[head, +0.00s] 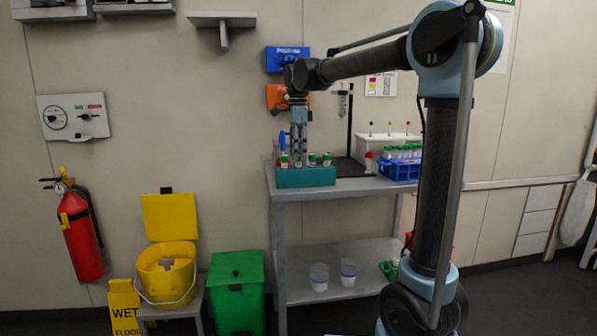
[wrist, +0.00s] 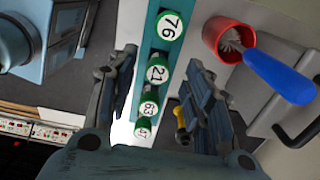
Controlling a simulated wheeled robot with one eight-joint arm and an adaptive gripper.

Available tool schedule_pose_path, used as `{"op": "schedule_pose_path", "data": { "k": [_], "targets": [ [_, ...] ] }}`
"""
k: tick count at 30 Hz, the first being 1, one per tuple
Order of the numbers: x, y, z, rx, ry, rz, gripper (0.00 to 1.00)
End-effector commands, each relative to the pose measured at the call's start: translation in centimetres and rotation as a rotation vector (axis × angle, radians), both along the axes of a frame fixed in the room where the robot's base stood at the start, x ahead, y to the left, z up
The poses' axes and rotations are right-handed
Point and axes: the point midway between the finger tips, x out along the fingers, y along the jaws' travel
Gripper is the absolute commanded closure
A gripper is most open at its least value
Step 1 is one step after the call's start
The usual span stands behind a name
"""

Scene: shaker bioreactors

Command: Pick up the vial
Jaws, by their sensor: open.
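Several vials with green caps stand upright in a teal rack (head: 306,178) on the bench. In the wrist view their white cap labels read 76 (wrist: 168,26), 21 (wrist: 158,73), 63 (wrist: 150,103) and 47 (wrist: 143,129). The task does not say which vial. My gripper (head: 298,158) points down over the left part of the rack. In the wrist view my gripper (wrist: 161,62) is open, with a finger on each side of the vial row. The cap marked 21 appears between the fingertips. I cannot tell whether the fingers touch any vial.
A red cup (wrist: 228,40) holding a blue-handled tool (wrist: 280,75) is close to the right finger in the wrist view. A blue rack of green-capped tubes (head: 400,170) stands on the bench's right. Two white beakers (head: 319,277) (head: 348,274) stand on the lower shelf.

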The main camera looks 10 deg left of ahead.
Motion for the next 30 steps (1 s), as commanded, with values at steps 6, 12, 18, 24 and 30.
{"op": "schedule_pose_path", "data": {
  "k": [6, 12, 18, 24, 30],
  "targets": [
    [-0.1, -0.2, -2.9, 0.0, 0.0, 0.0, 0.54],
    [-0.1, -0.2, -3.7, 0.0, 0.0, 0.0, 0.54],
    [-0.1, -0.2, -3.7, 0.0, 0.0, 0.0, 0.61],
    [-0.1, -0.2, -3.7, 0.0, 0.0, 0.0, 0.94],
    [-0.1, -0.2, -3.7, 0.0, 0.0, 0.0, 0.94]
  ]
}}
